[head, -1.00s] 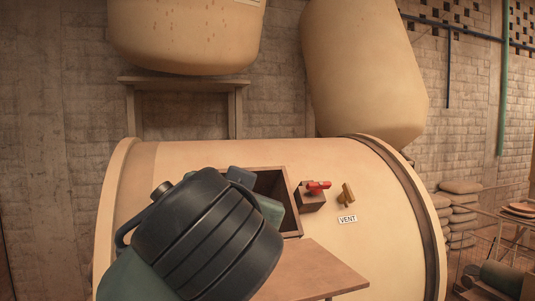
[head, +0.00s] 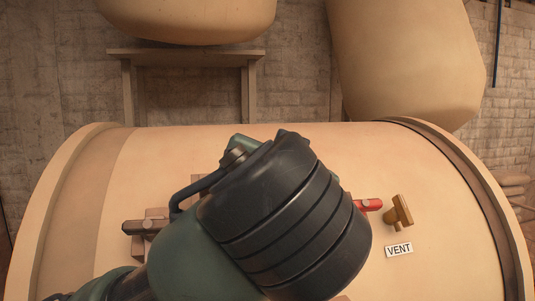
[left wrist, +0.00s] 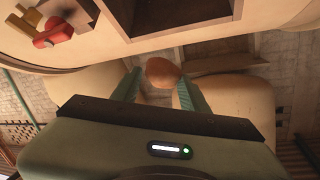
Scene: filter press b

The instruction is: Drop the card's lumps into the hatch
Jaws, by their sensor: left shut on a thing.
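My left gripper (left wrist: 160,78) is shut on a rounded orange-brown lump (left wrist: 162,71), held between its two green fingers in the left wrist view. The hatch (left wrist: 180,14), a brown-framed square opening in the cream tank, shows at the top of that view, and the lump appears apart from its frame. In the head view my left arm's dark wrist covers the hatch and hides the lump. The card is not in view. My right gripper is not in view.
A red handle (head: 369,205), a brass valve (head: 399,211) and a VENT label (head: 398,250) sit on the tank (head: 440,215), right of my wrist. A brown fitting (head: 145,228) is at left. Large cream vessels (head: 405,60) stand behind.

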